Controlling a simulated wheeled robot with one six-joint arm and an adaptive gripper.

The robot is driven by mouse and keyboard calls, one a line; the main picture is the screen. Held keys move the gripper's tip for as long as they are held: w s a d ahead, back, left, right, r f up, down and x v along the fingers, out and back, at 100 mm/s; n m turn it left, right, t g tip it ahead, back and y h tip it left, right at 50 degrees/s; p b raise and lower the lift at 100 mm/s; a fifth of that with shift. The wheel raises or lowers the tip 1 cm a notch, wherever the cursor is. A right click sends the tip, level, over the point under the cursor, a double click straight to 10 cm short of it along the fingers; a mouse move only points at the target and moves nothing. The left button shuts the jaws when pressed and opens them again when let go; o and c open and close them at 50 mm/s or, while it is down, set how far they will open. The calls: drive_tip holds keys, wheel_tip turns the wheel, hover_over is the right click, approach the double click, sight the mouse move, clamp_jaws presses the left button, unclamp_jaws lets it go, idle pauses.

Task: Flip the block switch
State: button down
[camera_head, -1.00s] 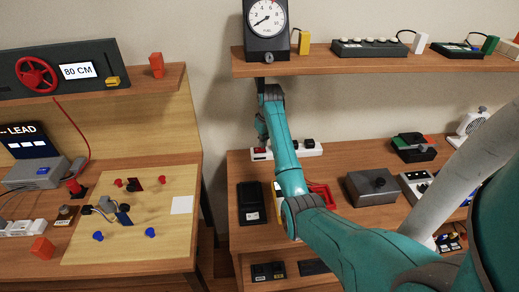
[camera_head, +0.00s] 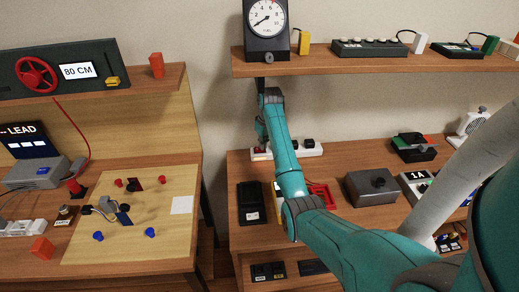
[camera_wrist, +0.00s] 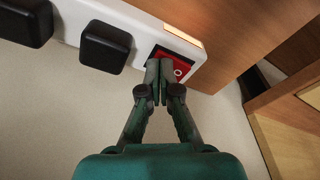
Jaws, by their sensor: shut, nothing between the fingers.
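The block switch is a red rocker (camera_wrist: 183,69) with a white circle mark, set in a dark frame at one end of a white power strip (camera_wrist: 146,30). In the head view the strip (camera_head: 313,149) lies at the back of the right-hand table, with black plugs in it. My gripper (camera_wrist: 165,62) is shut and empty, with its fingertips over the rocker and hiding part of it. They look to be at its surface, but I cannot tell how hard they press. In the head view my gripper (camera_head: 262,143) is at the strip's left end.
A shelf (camera_head: 380,63) with a gauge (camera_head: 267,22) hangs above my gripper. A black device (camera_head: 251,203), a grey box (camera_head: 371,187) and a panel showing "1A" (camera_head: 416,176) stand on the table. Black plugs (camera_wrist: 104,46) sit beside the rocker.

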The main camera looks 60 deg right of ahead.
drive_tip(key=shift+r, duration=3.5)
